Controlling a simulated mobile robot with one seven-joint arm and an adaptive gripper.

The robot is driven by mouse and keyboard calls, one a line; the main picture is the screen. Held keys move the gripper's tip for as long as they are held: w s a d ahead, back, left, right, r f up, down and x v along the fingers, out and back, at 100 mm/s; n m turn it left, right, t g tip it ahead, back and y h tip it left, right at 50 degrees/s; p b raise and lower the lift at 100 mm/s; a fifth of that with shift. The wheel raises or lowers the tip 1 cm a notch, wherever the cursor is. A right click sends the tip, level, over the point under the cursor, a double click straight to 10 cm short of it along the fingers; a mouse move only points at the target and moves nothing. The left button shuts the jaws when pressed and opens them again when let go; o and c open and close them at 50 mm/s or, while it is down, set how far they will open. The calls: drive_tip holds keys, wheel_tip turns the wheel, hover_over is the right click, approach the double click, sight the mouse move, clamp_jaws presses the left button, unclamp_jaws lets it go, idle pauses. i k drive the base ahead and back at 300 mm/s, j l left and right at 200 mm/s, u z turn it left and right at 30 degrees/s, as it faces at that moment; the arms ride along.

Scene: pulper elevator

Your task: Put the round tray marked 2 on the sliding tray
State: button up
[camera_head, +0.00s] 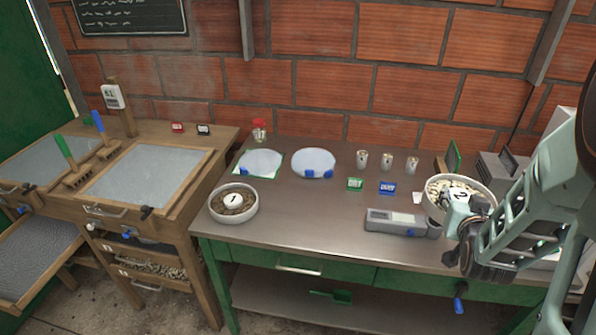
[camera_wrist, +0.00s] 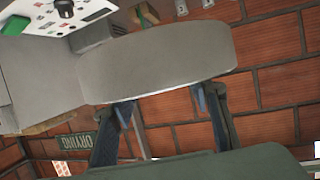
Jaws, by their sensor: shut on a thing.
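The round tray marked 2 (camera_head: 433,206) is a pale bowl filled with light beans, with a white "2" tag on its near side. It is at the right of the head view, over the right end of the metal table. My gripper (camera_head: 463,222) is shut on its near side. In the wrist view a broad grey surface, apparently this tray (camera_wrist: 175,60), fills the space beyond my fingertips (camera_wrist: 165,105). I cannot tell its height above the table. At the left, a wooden bench holds flat framed grey trays (camera_head: 140,178); one mesh tray (camera_head: 38,262) sticks out lower down.
A round tray marked 1 (camera_head: 222,213) stands at the metal table's (camera_head: 310,220) left end. Two pale discs (camera_head: 313,160), several small cups (camera_head: 387,163), green and blue signs (camera_head: 387,187) and a grey meter (camera_head: 398,222) occupy the table. Brushes (camera_head: 72,172) lie on the bench.

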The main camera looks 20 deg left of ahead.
sight(22, 271)
drive_tip(key=j+u, duration=0.45)
drive_tip(key=u, duration=0.15)
drive_tip(key=j+u, duration=0.2)
drive_tip(key=j, duration=0.45)
drive_tip(key=j+u, duration=0.1)
drive_tip(key=j, duration=0.35)
drive_tip(key=i+j+u, duration=0.1)
drive_tip(key=j, duration=0.3)
drive_tip(key=i+j, duration=0.15)
drive_tip(key=j, duration=0.3)
drive_tip(key=i+j, duration=0.1)
drive_tip(key=j, duration=0.4)
drive_tip(key=i+j, duration=0.1)
drive_tip(key=j, duration=0.4)
drive_tip(key=i+j+u, duration=0.1)
drive_tip(key=j, duration=0.4)
drive_tip(key=i+j, duration=0.1)
drive_tip(key=j, duration=0.35)
